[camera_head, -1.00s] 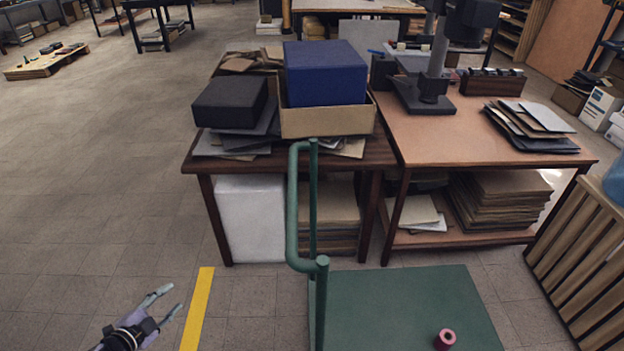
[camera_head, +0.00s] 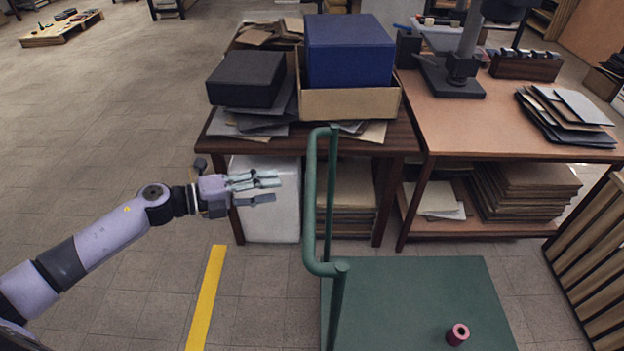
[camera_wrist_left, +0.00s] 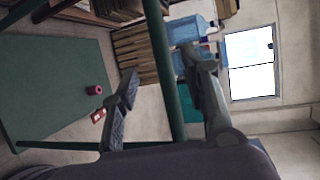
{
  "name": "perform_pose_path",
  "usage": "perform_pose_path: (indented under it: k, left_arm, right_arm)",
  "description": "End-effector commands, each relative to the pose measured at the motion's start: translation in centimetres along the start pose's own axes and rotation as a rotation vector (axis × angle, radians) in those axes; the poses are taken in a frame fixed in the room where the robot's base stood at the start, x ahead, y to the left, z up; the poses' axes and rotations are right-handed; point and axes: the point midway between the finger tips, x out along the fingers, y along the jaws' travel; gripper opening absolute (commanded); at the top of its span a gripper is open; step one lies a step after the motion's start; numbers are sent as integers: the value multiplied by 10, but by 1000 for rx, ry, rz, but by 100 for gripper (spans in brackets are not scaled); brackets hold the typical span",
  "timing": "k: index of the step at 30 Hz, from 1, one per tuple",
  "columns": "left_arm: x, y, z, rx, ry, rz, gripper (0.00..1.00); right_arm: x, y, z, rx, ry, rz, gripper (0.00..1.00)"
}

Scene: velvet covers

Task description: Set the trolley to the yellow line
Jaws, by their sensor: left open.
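The trolley is a flat green platform (camera_head: 420,300) with an upright green tube handle (camera_head: 310,205) on its left side. The yellow line (camera_head: 207,297) is a strip on the floor, left of the trolley with bare floor between them. My left gripper (camera_head: 278,188) is open, to the left of the handle at about mid height. In the head view a gap shows between its fingertips and the handle. In the left wrist view a green tube (camera_wrist_left: 165,75) shows between the open fingers; I cannot tell its depth. My right gripper is not in view.
A pink spool (camera_head: 458,334) stands on the platform. A wooden table (camera_head: 400,140) with boxes stands behind the trolley, beside a workbench (camera_head: 480,135). A slatted wooden crate (camera_head: 592,270) is at the right. The floor (camera_head: 90,170) at the left is open.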

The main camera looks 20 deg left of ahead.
Motion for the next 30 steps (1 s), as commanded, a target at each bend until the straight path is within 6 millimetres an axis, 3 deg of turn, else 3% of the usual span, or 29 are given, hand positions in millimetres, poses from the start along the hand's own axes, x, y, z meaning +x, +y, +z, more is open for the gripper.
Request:
perform_pose_path:
  k: [9,15,21,30]
  left_arm:
    - [70,-3,1,-3,-2,-4,41]
    - [99,-1,1,-3,-2,-2,41]
    - [110,0,1,-2,-2,0,41]
    - [111,1,0,-2,-2,0,39]
  right_arm:
    - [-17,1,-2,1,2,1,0]
    - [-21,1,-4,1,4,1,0]
    - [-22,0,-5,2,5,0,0]
    - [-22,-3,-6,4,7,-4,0]
